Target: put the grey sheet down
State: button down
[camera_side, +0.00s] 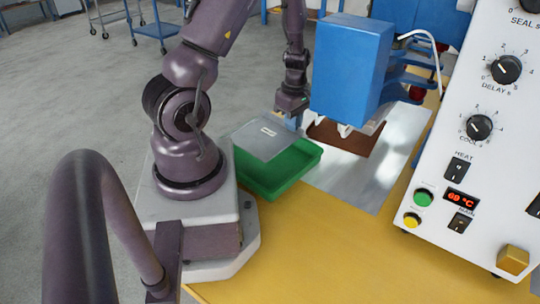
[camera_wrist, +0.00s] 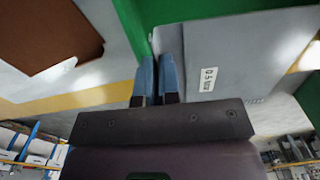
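The grey sheet (camera_side: 262,146) is flat and carries a small white label. In the side view it lies over the green tray (camera_side: 293,176) and covers the tray's back left part; I cannot tell whether it touches the tray. In the wrist view the sheet (camera_wrist: 235,50) extends to the right of the fingers, and its label reads about 0.5 mm. My gripper (camera_side: 292,122) points down at the sheet's right edge. Its two blue fingers (camera_wrist: 157,78) are close together, with the sheet's edge between them. The fingertips' contact is partly hidden.
A blue machine head (camera_side: 350,70) hangs just right of my gripper, above a brown mat (camera_side: 346,138) on a shiny metal plate (camera_side: 350,180). A white control panel (camera_side: 470,150) stands at the right. The yellow table (camera_side: 320,250) is clear in front.

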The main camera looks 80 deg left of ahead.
aim_at(291, 153)
notch_tip(291, 153, down, 7)
jog(key=shift+f, duration=0.2)
jog(key=shift+f, duration=0.15)
jog(key=c, duration=1.3)
grip_release()
jog(key=shift+c, duration=0.2)
notch_tip(291, 153, up, 8)
jog(key=shift+f, duration=0.1)
